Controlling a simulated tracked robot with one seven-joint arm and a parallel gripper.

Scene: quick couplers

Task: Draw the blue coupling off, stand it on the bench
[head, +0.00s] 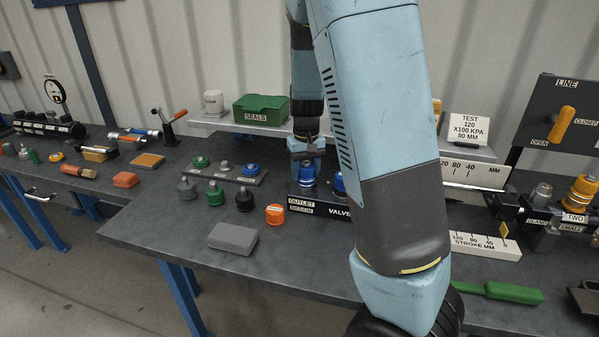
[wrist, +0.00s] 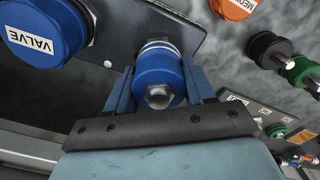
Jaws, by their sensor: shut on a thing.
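The blue coupling (head: 307,176) sits at the left station of the black block (head: 321,209) with the OUTLET, MEDIUM and VALVE labels. In the wrist view the blue coupling (wrist: 158,72) shows a silver nut at its near end and a pale ring at its far end, by the plate. My gripper (head: 307,158) reaches it from above, and its two fingers (wrist: 159,85) are closed on its sides. A second blue part (head: 338,184) stands just right of it; it shows in the wrist view with a VALVE label (wrist: 35,45). I cannot tell whether the coupling is still seated.
Grey (head: 187,188), green (head: 215,193) and black (head: 244,199) couplings stand left of the block, with an orange cap (head: 275,214) close by. A grey pad (head: 233,238) lies in front. The bench (head: 165,225) is bare around the pad. My arm hides the bench right of the block.

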